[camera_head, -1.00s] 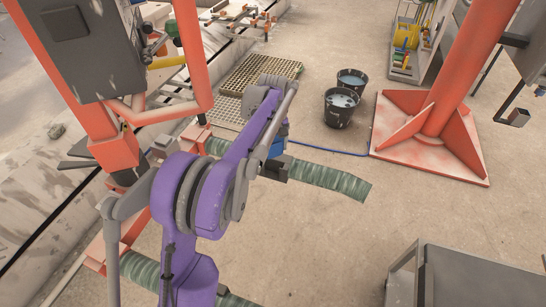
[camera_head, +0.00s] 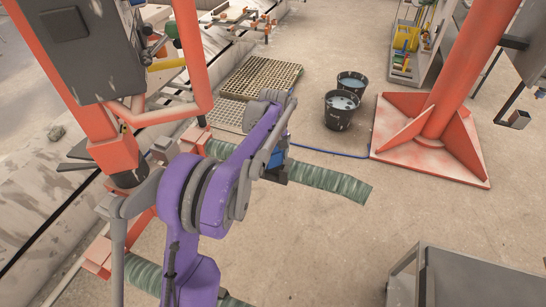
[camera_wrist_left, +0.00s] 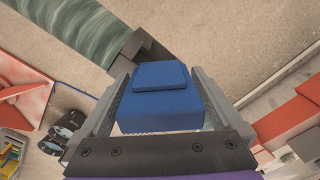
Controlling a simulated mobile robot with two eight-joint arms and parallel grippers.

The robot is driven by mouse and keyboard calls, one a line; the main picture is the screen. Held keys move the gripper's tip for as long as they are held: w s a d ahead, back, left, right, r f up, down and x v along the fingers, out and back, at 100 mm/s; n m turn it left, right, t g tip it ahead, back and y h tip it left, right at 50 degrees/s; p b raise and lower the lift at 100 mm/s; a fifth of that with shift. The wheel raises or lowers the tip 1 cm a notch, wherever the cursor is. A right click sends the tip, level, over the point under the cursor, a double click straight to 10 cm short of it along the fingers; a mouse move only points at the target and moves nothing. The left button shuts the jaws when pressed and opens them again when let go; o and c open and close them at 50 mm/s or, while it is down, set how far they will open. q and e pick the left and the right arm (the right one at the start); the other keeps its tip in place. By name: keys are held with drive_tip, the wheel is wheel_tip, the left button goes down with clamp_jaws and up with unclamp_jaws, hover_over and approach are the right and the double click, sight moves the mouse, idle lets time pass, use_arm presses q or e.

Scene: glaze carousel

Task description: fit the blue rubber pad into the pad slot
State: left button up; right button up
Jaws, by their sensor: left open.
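The blue rubber pad (camera_wrist_left: 160,95) lies between the two grey fingers of my left gripper (camera_wrist_left: 160,72) in the left wrist view. It is a blue block with a smaller raised step. The gripper is open, with a finger on each side of the pad; I cannot tell whether either touches it. A dark grey block (camera_wrist_left: 146,52) at the end of a green sleeve sits just beyond the pad. In the head view, a bit of blue (camera_head: 281,151) shows beside my purple forearm, which hides most of the gripper. I cannot make out the pad slot. My right gripper is not in view.
The green sleeved arm (camera_head: 330,178) runs out to the right in the head view. Two black buckets (camera_head: 341,110) and a red column base (camera_head: 425,145) stand beyond it. A grey cart (camera_head: 480,280) is at front right. The floor between is mostly clear.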

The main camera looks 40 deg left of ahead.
use_arm(q)
wheel_tip(320, 180, up, 12)
drive_tip(key=shift+s+d+r+p, duration=0.1)
drive_tip(key=shift+p, duration=0.5)
drive_tip(key=s+d+f+m+t, duration=0.1)
drive_tip(key=s+d+m+t, duration=0.2)
drive_tip(key=s+d+m, duration=0.7)
drive_tip(key=s+d+f+m+t, duration=0.1)
drive_tip(key=s+d+f, duration=0.3)
drive_tip(key=s+d, duration=0.2)
drive_tip(key=s+d+f+m+t, duration=0.1)
drive_tip(key=s+d+f, duration=0.4)
drive_tip(key=s, duration=0.3)
drive_tip(key=shift+s+d+m, duration=0.3)
drive_tip(key=shift+s+d, duration=0.05)
drive_tip(key=shift+d, duration=0.2)
